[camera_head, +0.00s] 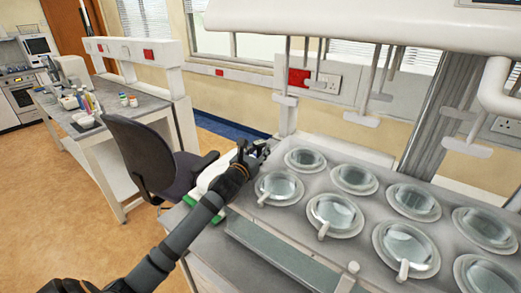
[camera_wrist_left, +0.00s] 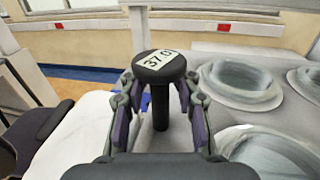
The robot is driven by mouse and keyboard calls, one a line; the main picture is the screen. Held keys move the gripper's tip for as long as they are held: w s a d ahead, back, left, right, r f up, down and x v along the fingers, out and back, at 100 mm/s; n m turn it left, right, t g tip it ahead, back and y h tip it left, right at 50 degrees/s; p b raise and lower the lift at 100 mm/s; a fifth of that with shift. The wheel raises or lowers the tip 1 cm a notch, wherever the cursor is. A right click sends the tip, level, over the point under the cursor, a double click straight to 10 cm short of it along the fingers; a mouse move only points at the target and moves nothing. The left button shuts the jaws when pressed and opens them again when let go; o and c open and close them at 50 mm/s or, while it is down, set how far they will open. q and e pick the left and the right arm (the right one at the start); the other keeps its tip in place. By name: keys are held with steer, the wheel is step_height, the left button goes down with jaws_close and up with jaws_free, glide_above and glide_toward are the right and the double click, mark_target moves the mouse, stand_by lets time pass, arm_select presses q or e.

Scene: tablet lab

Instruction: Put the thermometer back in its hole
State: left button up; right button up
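The thermometer (camera_wrist_left: 160,68) has a round black head with a pale display that appears to read 37.0, and a black stem below. In the left wrist view it appears roughly upright between the fingers of my left gripper (camera_wrist_left: 160,118). The fingers are apart, with a visible gap on each side of the stem. In the head view, my left gripper (camera_head: 252,153) is at the left end of the grey bath machine (camera_head: 300,240); the thermometer is too small to make out there. I cannot make out the hole or whether the stem's lower end touches anything. My right gripper is not in view.
Several round vessels (camera_head: 281,187) sit in the machine's top, right of my left gripper. Paddle rods (camera_head: 285,98) hang from the white head (camera_head: 370,20) above. A dark chair (camera_head: 145,160) stands close on the left. A side bench (camera_head: 85,120) holds bottles.

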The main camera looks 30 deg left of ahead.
arm_select(q)
steer(key=shift+o, duration=0.4)
steer(key=shift+s+f, duration=0.1)
steer(key=shift+s, duration=0.2)
steer(key=s, duration=0.6)
steer(key=shift+s+d, duration=0.35)
steer(key=shift+s, duration=0.05)
steer(key=shift+s, duration=0.1)
